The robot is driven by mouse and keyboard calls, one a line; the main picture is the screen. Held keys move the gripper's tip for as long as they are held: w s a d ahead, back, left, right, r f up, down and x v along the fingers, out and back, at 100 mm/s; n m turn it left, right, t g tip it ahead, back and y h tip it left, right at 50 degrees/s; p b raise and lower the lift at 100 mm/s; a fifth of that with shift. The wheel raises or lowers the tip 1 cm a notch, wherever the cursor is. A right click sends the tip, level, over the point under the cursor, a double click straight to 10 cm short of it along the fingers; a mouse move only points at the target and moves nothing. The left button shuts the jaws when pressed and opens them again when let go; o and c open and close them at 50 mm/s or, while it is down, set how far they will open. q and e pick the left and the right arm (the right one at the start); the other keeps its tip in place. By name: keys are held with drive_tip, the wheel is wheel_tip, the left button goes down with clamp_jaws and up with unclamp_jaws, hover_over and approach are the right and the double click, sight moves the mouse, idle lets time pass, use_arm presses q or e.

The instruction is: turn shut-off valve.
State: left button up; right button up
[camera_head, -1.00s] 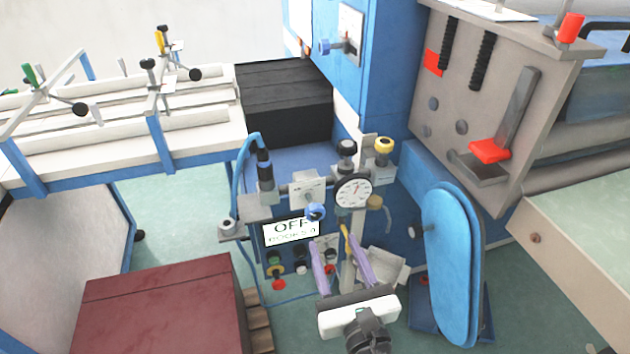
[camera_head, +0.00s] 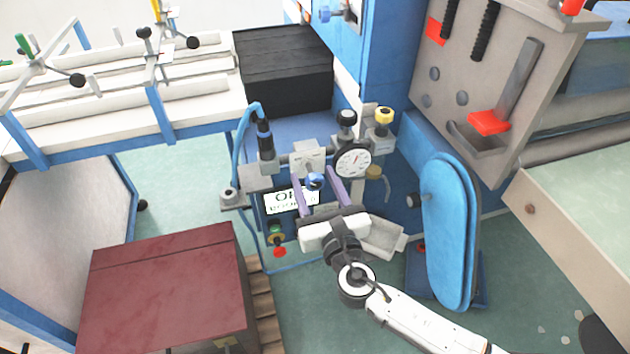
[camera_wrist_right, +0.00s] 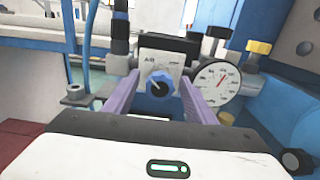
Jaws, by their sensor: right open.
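In the right wrist view the blue knob (camera_wrist_right: 160,85) sits in the middle, under a label that seems to read AIR. My right gripper (camera_head: 316,184) is open, with one purple finger on each side of the knob. In the wrist view the fingers (camera_wrist_right: 158,84) show gaps to the knob on both sides. I cannot tell how deep the fingertips reach past it. My left gripper is out of view.
A round white gauge (camera_head: 353,160) is just right of the knob. Black (camera_head: 346,118) and yellow (camera_head: 384,116) knobs stand above it. An OFF sign (camera_head: 285,201) is partly hidden by my gripper. A blue padded panel (camera_head: 450,230) stands right, a dark red box (camera_head: 165,290) lower left.

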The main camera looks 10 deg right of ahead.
drive_tip(key=c, duration=1)
drive_tip(key=shift+c, duration=0.2)
